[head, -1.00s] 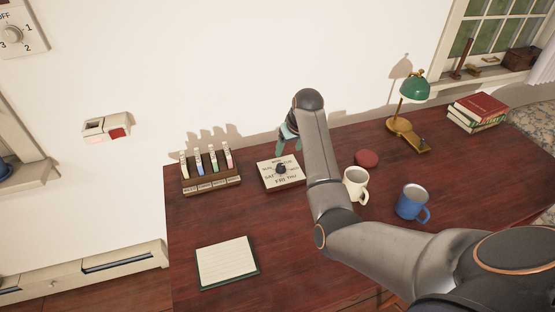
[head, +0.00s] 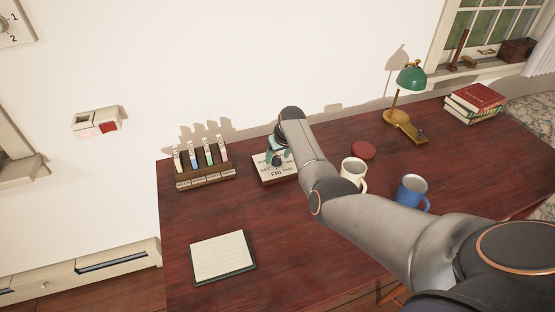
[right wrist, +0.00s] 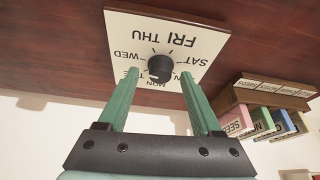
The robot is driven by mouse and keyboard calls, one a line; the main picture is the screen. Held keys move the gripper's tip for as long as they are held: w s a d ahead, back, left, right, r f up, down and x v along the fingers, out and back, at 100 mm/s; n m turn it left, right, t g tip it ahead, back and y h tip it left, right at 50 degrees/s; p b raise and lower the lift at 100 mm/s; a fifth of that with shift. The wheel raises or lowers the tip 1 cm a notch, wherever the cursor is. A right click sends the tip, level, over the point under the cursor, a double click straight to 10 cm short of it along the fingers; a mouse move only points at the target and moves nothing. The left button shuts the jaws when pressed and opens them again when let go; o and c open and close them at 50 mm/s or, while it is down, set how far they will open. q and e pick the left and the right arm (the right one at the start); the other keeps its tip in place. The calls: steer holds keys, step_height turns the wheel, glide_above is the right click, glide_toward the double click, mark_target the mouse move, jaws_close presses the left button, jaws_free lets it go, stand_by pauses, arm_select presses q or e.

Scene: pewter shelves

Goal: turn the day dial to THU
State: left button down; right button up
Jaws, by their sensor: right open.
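The day dial is a cream square plate (right wrist: 205,35) with a black round knob (right wrist: 159,66) and day names around it. In the right wrist view the knob's pale mark seems to point towards MON. In the head view the plate (head: 278,174) lies on the desk, partly hidden by my right arm. My right gripper (right wrist: 160,76) is open, its green fingers apart with the tips close to either side of the knob; I cannot tell whether they touch it. It also shows over the plate in the head view (head: 276,157). My left gripper is not in view.
A cream mug (head: 353,173), a red round object (head: 363,150), a blue mug (head: 411,190) and a green lamp (head: 411,77) are to the right. A notepad (head: 222,257) lies in front.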

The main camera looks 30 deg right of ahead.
steer(key=shift+w+f, duration=0.15)
steer(key=shift+f, duration=0.15)
jaws_close()
stand_by(0.5)
